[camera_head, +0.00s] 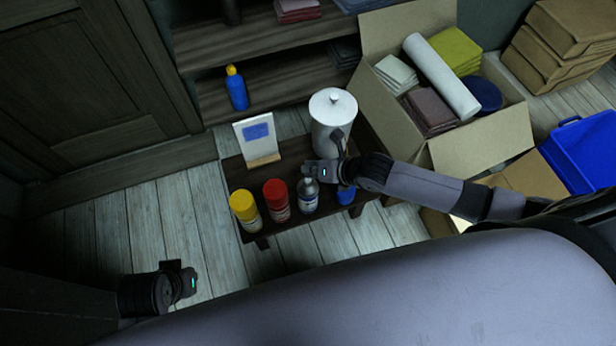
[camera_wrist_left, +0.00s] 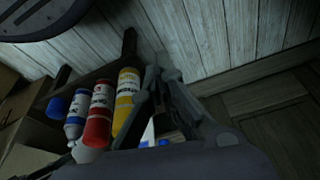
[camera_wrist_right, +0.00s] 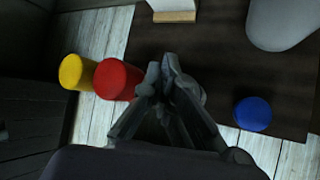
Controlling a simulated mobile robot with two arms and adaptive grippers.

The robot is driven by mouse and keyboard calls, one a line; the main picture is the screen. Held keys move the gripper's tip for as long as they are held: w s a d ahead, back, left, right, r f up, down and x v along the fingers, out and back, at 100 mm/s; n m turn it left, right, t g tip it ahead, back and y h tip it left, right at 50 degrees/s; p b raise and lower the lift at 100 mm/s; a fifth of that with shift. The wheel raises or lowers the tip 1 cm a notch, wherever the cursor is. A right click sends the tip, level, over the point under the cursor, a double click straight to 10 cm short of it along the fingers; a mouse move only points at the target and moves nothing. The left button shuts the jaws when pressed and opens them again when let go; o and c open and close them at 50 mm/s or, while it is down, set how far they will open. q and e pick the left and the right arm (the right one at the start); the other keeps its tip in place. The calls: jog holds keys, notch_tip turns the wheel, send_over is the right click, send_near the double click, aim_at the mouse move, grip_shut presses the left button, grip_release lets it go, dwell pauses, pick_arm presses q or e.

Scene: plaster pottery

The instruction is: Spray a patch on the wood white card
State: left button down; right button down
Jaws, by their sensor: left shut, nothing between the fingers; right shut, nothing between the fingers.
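A white card (camera_head: 247,138) with a blue patch stands upright in a wooden base (camera_head: 263,161) on a low dark table; its base also shows in the right wrist view (camera_wrist_right: 174,16). In front stand a yellow-capped can (camera_head: 243,206), a red-capped can (camera_head: 276,197), a grey-topped can (camera_head: 309,200) and a blue-capped can (camera_head: 346,195). My right gripper (camera_head: 312,172) is shut and empty, right by the top of the grey-topped can; contact cannot be told. My left gripper (camera_head: 191,282) is shut and empty over the floor, left of the table.
A white lidded canister (camera_head: 332,112) stands behind my right gripper. A blue bottle (camera_head: 237,91) stands on the shelf (camera_head: 205,93). An open cardboard box (camera_head: 470,141) with cloths and a blue bin (camera_head: 587,160) are at the right. The floor left of the table is clear.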

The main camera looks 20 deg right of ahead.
jog(key=shift+r+p, duration=0.35)
jog(key=shift+r, duration=0.1)
jog(key=shift+r+p, duration=1.75)
jog(key=shift+p, duration=0.05)
pick_arm(q)
jog(key=s+f, duration=0.2)
jog(key=f, duration=0.6)
jog(key=s+f+g, duration=0.1)
jog(key=s+f, duration=0.1)
jog(key=f, duration=0.6)
jog(key=shift+s+a+f+p, duration=0.25)
jog(key=shift+s+p, duration=0.05)
jog(key=shift+s, duration=0.05)
pick_arm(e)
jog(key=shift+r, duration=0.25)
